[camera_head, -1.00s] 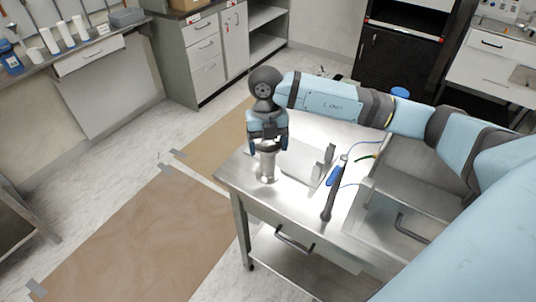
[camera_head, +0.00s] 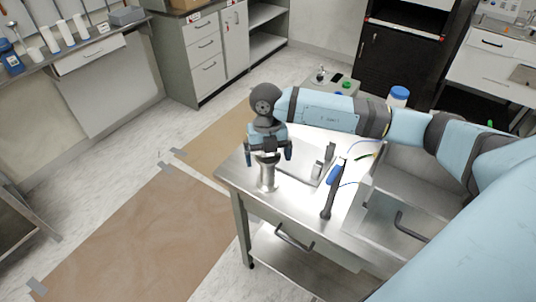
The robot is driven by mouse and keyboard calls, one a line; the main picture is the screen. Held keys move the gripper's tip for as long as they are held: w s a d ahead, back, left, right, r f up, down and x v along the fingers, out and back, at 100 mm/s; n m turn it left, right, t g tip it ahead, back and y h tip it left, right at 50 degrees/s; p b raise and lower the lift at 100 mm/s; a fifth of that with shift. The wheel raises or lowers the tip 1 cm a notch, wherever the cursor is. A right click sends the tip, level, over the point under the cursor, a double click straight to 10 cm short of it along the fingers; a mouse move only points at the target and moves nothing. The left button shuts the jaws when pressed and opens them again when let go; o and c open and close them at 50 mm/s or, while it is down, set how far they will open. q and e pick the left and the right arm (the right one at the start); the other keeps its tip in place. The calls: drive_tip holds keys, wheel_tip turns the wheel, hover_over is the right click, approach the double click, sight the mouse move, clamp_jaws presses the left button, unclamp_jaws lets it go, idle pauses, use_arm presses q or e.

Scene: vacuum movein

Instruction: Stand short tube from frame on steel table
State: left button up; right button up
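The short tube (camera_head: 267,176) is a shiny steel piece with a wider upper end. It stands upright near the left corner of the steel table (camera_head: 290,200). My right gripper (camera_head: 268,154) points down over it. Its two fingers are spread on either side of the tube's upper end, with gaps visible at both sides. The frame (camera_head: 318,171), a low grey piece with upright brackets, is on the table just right of the tube. My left gripper is not in view.
A dark handled tool with a blue part (camera_head: 330,195) lies right of the tube, near thin blue cables. A white jar with a blue lid (camera_head: 398,96) stands behind my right arm. The table's front left strip is clear.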

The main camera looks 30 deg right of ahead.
wheel_tip(320, 180, up, 12)
drive_tip(key=w+b, duration=0.1)
drive_tip(key=shift+w+d, duration=0.35)
idle(0.6)
